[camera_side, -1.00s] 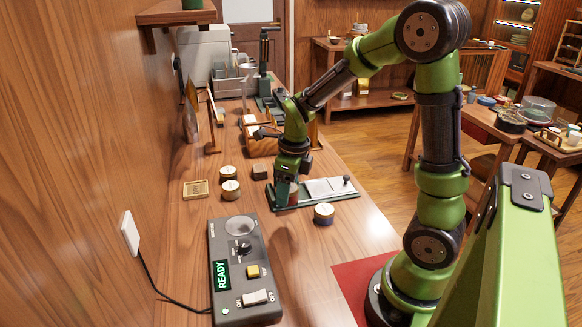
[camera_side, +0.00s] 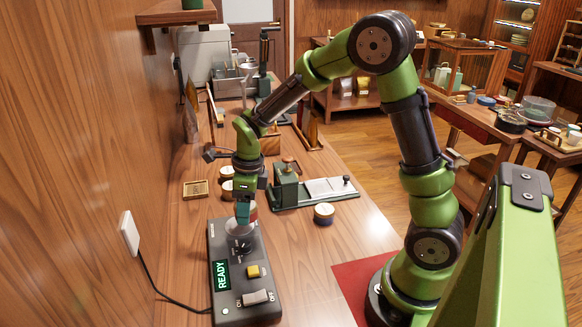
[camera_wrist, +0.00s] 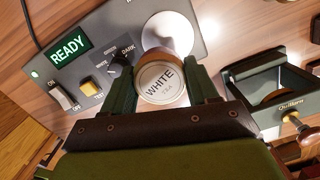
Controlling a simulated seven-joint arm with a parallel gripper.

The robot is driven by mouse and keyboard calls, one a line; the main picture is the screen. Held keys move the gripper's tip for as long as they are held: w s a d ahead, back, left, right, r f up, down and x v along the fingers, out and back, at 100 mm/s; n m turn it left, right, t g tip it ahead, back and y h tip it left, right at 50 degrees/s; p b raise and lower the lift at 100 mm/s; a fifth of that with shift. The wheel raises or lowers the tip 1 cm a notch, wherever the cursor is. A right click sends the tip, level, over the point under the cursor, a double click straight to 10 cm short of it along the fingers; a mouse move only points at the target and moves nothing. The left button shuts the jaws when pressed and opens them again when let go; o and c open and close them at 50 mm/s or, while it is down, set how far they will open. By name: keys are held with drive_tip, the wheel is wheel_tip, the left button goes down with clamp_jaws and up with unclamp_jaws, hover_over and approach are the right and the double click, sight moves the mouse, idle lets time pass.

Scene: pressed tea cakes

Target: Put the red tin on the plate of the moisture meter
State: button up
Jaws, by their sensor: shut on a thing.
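The tin with a reddish-brown side and a pale lid reading WHITE (camera_wrist: 161,84) is between my gripper's fingers in the wrist view. In the side view its reddish side (camera_side: 253,212) shows beside the fingertips. My gripper (camera_side: 244,212) is shut on it, pointing down at the far end of the grey moisture meter (camera_side: 232,279). The meter's round plate (camera_side: 238,228) is just below and nearer the camera. In the wrist view the pale plate (camera_wrist: 168,32) lies just beyond the tin, partly covered by it. I cannot tell whether they touch. The meter's display reads READY.
A tin (camera_side: 323,213) stands to the right, and other tins (camera_side: 226,189) stand behind my gripper. A small wooden tray (camera_side: 195,190) lies to the left. A green device with a long base (camera_side: 318,198) stands right of my gripper. The bench right of the meter is clear.

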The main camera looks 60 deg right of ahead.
drive_tip(key=shift+w+f, duration=0.1)
drive_tip(key=shift+w, duration=0.85)
drive_tip(key=f, duration=0.2)
drive_tip(key=shift+w+f, duration=0.35)
drive_tip(key=shift+w, duration=0.05)
drive_tip(key=shift+f, duration=0.45)
drive_tip(key=shift+f, duration=0.2)
drive_tip(key=o, duration=1.1)
drive_tip(key=shift+c, duration=0.2)
